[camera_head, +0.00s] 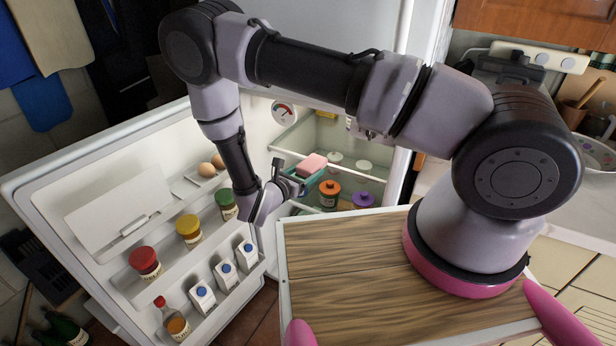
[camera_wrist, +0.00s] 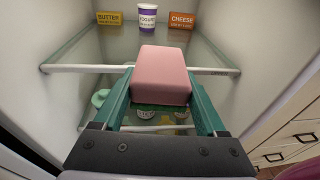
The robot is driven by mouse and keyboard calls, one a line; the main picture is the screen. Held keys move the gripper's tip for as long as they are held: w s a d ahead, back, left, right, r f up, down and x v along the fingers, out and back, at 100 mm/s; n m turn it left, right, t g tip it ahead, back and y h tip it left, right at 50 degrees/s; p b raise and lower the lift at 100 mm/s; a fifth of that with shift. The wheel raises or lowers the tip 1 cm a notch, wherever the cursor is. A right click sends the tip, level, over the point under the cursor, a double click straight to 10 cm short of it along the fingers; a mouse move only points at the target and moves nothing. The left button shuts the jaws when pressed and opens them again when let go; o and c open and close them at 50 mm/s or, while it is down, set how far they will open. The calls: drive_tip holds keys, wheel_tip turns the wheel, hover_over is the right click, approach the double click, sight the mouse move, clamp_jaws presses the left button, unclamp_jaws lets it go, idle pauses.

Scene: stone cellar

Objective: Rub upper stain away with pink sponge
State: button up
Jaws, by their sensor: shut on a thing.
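The pink sponge (camera_head: 312,164) is held at the front of the open fridge's inside, level with the glass shelves. It also shows in the wrist view (camera_wrist: 160,72), between the two teal fingers of my gripper (camera_wrist: 159,88). My gripper (camera_head: 303,174) is shut on the sponge, whose far end points into the fridge. In the wrist view the sponge is in front of the shelf edge and hides part of the shelf. I cannot make out a stain in either view. Whether the sponge touches a surface cannot be told.
The upper glass shelf holds a butter box (camera_wrist: 109,18), a yogurt cup (camera_wrist: 148,16) and a cheese box (camera_wrist: 182,20). An orange-lidded jar (camera_head: 329,194) and a purple-lidded jar (camera_head: 362,201) stand lower. The open fridge door (camera_head: 110,262), with jars, eggs and cartons, is at left.

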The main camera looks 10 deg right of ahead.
sight(330, 159)
drive_tip(key=x, duration=0.5)
drive_tip(key=a+x, duration=0.1)
drive_tip(key=x, duration=0.4)
drive_tip(key=w+x, duration=0.1)
drive_tip(key=x, duration=0.5)
drive_tip(key=shift+w+a, duration=0.1)
drive_tip(key=shift+a, duration=0.05)
drive_tip(key=shift+x, duration=0.8)
drive_tip(key=shift+f, duration=0.9)
